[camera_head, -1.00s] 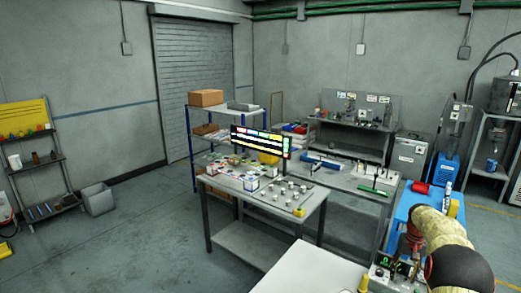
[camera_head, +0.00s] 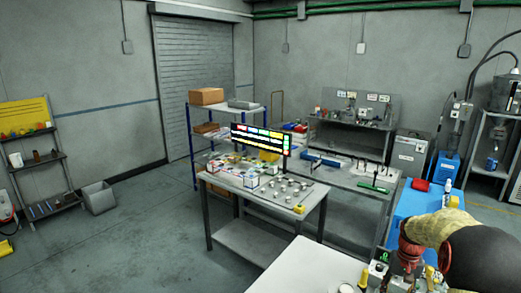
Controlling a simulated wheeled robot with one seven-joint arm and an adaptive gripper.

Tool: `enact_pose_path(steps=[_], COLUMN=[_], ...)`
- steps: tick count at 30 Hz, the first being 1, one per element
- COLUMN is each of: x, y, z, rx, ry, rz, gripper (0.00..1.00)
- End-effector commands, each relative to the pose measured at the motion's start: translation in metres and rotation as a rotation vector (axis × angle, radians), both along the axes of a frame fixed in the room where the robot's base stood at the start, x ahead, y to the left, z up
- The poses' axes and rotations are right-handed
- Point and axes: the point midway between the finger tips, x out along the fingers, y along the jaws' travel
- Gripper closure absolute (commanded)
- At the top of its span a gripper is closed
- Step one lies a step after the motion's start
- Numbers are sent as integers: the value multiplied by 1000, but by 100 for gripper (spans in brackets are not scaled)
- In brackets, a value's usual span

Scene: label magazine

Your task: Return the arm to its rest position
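My arm, in a tan sleeve (camera_head: 436,229) with a large black joint, enters at the lower right. It reaches leftward and bends down at a red ribbed part near its end. My gripper (camera_head: 404,274) is low at the right, small and partly lost among dark parts near a device with a green display (camera_head: 383,256). Its fingers do not show clearly, and I cannot tell whether it holds anything.
A white table top (camera_head: 310,272) lies left of my arm. A blue-topped bench (camera_head: 413,205) with a red item (camera_head: 420,185) stands behind it. A grey workbench (camera_head: 225,180) with small parts and a colourful label panel (camera_head: 260,139) is mid-view.

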Motion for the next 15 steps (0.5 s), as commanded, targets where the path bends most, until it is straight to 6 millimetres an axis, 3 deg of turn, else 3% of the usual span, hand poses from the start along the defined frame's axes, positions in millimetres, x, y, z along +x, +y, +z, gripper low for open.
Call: enact_pose_path(steps=[6,15], x=[-54,-135], y=[60,131], z=[38,69], rx=[-19,-47], ry=[-46,-129], rz=[54,132], gripper=[55,55])
